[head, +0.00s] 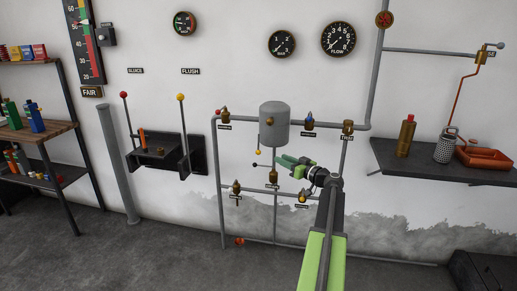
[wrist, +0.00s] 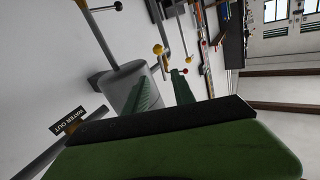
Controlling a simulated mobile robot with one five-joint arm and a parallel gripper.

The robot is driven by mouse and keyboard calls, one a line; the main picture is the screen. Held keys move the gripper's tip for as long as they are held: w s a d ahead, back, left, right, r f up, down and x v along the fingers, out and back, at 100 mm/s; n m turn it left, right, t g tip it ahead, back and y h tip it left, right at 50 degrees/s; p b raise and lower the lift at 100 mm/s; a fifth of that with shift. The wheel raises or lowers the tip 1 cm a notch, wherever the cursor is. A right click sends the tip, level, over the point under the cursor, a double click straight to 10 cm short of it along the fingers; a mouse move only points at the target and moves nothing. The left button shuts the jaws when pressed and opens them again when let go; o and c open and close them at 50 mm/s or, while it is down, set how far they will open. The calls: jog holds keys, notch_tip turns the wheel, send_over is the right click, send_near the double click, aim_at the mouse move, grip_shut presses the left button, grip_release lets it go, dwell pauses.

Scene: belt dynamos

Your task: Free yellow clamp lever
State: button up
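A yellow-knobbed lever (head: 258,152) sticks out to the left below the grey tank (head: 275,124), above a dark-knobbed lever (head: 254,164). Another lever with a yellow ball (head: 181,97) stands upright under the FLUSH label. I cannot tell from labels which is the clamp lever. My green gripper (head: 281,161) is raised in front of the pipework, just under the tank and right of the nearer yellow knob. In the wrist view its two fingers (wrist: 163,85) are apart with nothing between them.
Pipes and brass valves (head: 308,124) surround my gripper. A dark bracket (head: 160,154) with upright levers is at left. A wall shelf (head: 400,160) at right holds a brass bottle (head: 405,135), a grater and an orange tray. The floor (head: 160,245) at front left is clear.

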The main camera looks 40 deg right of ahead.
aim_at(259, 150)
jog(key=w, duration=1.5)
jog(key=shift+w+d, duration=0.2)
jog(key=shift+d, duration=0.05)
jog(key=c, duration=0.7)
jog(key=shift+s, duration=0.1)
grip_shut()
jog(key=shift+a, duration=0.2)
